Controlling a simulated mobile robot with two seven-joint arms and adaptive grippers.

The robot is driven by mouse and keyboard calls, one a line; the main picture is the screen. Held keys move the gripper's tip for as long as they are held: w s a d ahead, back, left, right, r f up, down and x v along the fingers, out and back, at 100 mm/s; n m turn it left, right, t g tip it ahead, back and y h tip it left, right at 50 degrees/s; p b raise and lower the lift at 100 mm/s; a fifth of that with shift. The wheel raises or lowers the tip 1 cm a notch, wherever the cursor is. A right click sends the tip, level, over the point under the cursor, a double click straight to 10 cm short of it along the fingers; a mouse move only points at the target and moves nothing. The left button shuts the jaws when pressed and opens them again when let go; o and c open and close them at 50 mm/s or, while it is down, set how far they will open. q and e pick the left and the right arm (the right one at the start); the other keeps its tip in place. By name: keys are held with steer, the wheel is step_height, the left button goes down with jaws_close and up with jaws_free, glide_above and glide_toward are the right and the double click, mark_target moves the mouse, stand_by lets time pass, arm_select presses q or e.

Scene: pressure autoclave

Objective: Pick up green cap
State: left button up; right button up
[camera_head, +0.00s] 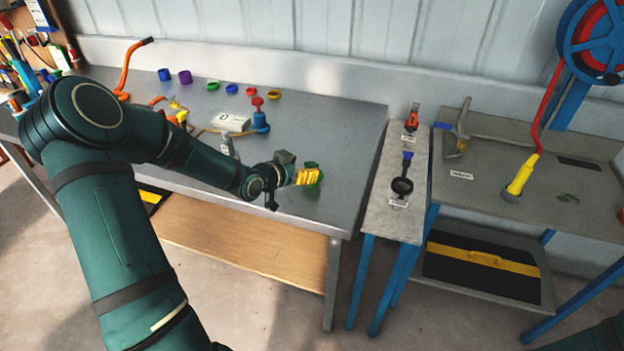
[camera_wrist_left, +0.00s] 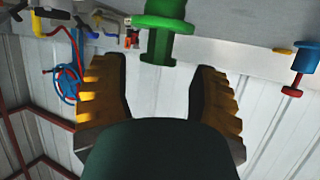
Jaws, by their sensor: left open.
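The green cap (camera_wrist_left: 160,32) shows in the wrist view as a wide flange with a narrower stem, just beyond and between the fingertips of my left gripper (camera_wrist_left: 160,68). The fingers are open, with a gap on each side of the stem. In the head view, my left gripper (camera_head: 308,176) is over the right part of the steel bench (camera_head: 340,140). I cannot tell whether the cap touches the bench. My right gripper is not in view.
Colored rings and cups, including a green ring (camera_head: 212,86) and a purple cup (camera_head: 185,77), lie along the back. A blue post with a red top (camera_head: 261,122) and a white box (camera_head: 231,122) stand left of the gripper. A narrow side table (camera_head: 385,180) stands to the right.

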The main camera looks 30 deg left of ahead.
mark_target(315, 165)
arm_select(q)
steer(key=shift+b+x, duration=0.8)
steer(key=shift+x, duration=2.3)
steer(key=shift+s+f, duration=0.1)
steer(key=shift+f, duration=0.05)
jaws_close()
